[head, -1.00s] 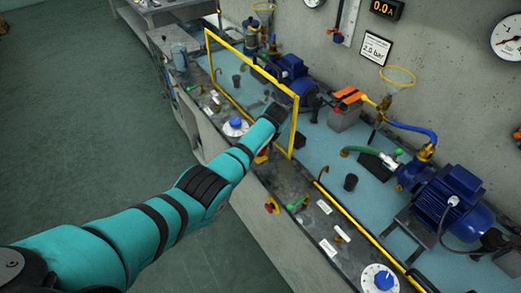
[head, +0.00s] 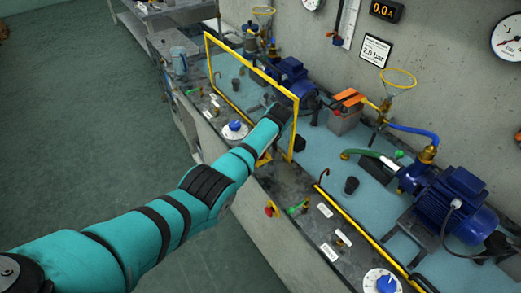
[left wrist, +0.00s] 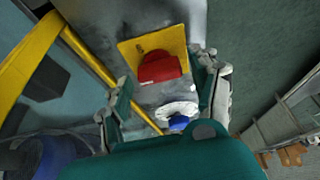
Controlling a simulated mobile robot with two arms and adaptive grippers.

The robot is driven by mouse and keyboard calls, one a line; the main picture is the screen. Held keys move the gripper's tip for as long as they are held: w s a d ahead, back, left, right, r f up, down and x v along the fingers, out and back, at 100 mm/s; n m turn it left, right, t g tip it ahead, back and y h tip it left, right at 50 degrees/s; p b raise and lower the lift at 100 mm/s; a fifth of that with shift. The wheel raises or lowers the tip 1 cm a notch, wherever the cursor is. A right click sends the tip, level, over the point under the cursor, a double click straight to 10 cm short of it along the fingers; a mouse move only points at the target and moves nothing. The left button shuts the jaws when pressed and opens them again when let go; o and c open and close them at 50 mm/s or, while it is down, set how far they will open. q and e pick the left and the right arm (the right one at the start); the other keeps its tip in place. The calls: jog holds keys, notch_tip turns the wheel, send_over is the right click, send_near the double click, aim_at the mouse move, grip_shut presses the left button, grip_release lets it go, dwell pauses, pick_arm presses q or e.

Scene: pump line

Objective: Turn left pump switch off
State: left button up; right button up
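A red switch knob (left wrist: 160,68) on a yellow plate (left wrist: 135,50) shows in the left wrist view. My left gripper (left wrist: 167,72) is open, with one finger to the left of the red knob and one to the right. Whether a finger touches the knob I cannot tell. In the head view my left arm reaches over the bench edge and hides the knob and the fingers. A bit of the yellow plate (head: 262,159) shows beneath the arm. My right gripper is not in view.
A yellow-framed clear panel (head: 249,72) stands close behind my left wrist. A white dial with a blue knob (head: 235,129) is just left of it, and another dial (head: 381,282) is farther right. Blue pumps (head: 455,205) stand along the wall.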

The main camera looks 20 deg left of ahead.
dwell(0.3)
pick_arm(q)
jog(key=v, duration=1.2)
